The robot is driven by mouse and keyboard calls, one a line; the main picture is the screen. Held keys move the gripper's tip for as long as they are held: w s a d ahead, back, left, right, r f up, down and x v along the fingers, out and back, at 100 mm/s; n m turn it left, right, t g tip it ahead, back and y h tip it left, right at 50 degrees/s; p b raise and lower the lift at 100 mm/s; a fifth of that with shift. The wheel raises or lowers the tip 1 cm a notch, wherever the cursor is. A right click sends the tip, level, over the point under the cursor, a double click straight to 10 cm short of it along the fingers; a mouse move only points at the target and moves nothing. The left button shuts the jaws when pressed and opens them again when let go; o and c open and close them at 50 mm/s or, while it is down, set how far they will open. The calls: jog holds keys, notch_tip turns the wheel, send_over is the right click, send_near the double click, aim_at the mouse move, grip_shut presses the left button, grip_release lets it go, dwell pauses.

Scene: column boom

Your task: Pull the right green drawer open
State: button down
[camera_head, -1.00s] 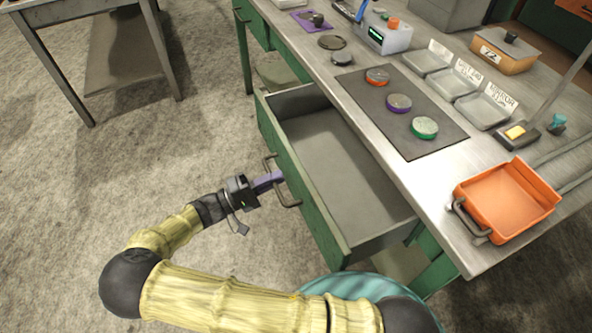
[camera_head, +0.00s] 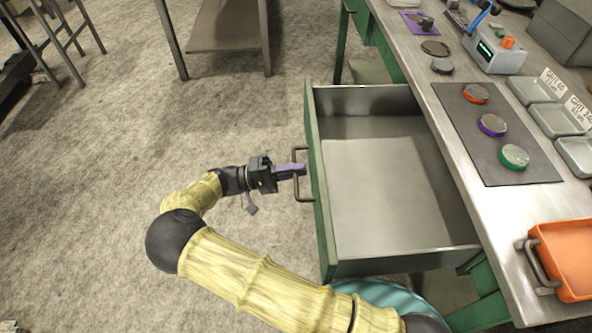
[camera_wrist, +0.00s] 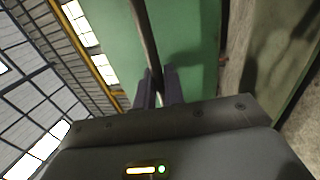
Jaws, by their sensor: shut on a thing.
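The right green drawer (camera_head: 317,190) is pulled out from under the workbench, and its grey inside is empty. A dark bar handle (camera_head: 299,151) is on its green front. My gripper (camera_head: 299,170) is at the handle, with its purple fingers shut on the bar. In the wrist view, the bar (camera_wrist: 147,40) runs between the two fingers (camera_wrist: 159,88) in front of the green drawer face (camera_wrist: 190,30).
The steel bench top (camera_head: 456,130) holds a dark mat (camera_head: 480,160) with three coloured round pieces, an orange tray (camera_head: 570,255), grey trays and a small device (camera_head: 494,52). A second table (camera_head: 222,30) stands at the back. The floor left of the drawer is clear.

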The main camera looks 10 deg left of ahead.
jog(key=shift+f, duration=0.1)
jog(key=c, duration=1.7)
grip_release()
jog(key=v, duration=1.2)
jog(key=shift+b, duration=0.3)
notch_tip(320, 180, up, 34)
jog(key=p, duration=3.4)
jog(key=shift+w+d+f, duration=0.1)
jog(key=shift+d, duration=0.05)
